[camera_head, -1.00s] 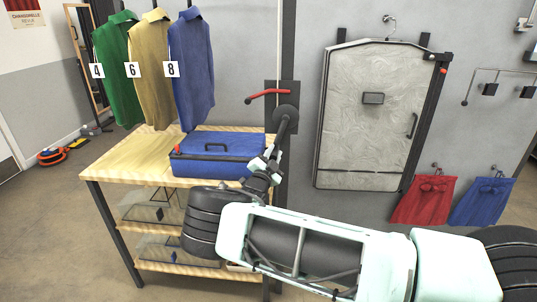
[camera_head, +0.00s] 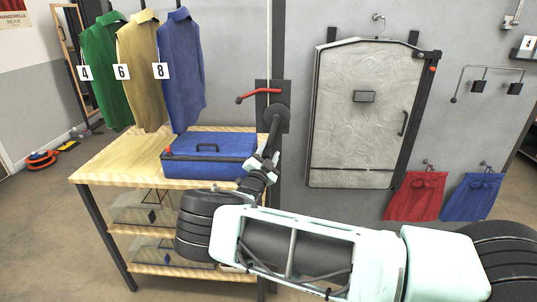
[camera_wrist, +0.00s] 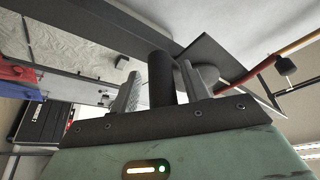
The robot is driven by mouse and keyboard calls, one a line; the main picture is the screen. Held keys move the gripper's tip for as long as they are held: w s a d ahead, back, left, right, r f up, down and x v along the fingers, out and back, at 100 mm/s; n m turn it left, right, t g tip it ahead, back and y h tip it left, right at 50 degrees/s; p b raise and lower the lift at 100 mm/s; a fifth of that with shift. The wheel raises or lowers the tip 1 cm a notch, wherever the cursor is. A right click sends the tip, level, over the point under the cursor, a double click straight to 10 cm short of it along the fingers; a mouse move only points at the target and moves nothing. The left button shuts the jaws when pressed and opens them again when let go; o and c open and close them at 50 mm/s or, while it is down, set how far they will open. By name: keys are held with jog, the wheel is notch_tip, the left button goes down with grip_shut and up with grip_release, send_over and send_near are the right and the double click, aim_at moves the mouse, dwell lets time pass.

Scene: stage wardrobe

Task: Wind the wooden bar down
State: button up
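The wooden bar itself is not clearly in view. A wall winch with a dark plate (camera_head: 261,92) and a round hub (camera_head: 277,114) is beside the table, with a red lever (camera_head: 250,95) on its left. A pale line (camera_head: 270,40) runs up from it.
A wooden table (camera_head: 118,158) bears a blue suitcase (camera_head: 208,158). Green, tan and blue shirts (camera_head: 183,75) hang above it; their support is out of frame. A grey wall panel (camera_head: 365,110) and red and blue skirts (camera_head: 415,195) are to the right.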

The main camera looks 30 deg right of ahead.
jog(key=b+v, duration=0.4)
jog(key=v, duration=1.3)
jog(key=shift+s+b, duration=0.2)
jog(key=shift+b, duration=0.15)
jog(key=s+d+f+m+g+y, duration=0.1)
jog(key=s+m+g+y, duration=0.1)
jog(key=s+m+g, duration=0.75)
jog(key=s+d+f+m+g+y, duration=0.2)
jog(key=s+m+g, duration=0.3)
jog(key=m, duration=0.7)
jog(key=s+a+r+m+y, duration=0.6)
jog(key=s+a+r+m, duration=0.1)
jog(key=s+m, duration=0.4)
jog(key=s+a+r+m+y, duration=0.6)
jog(key=s+m, duration=0.6)
jog(key=m, duration=0.2)
jog(key=shift+s+a+r, duration=0.2)
jog(key=shift+a+r, duration=0.55)
jog(key=shift+r, duration=0.45)
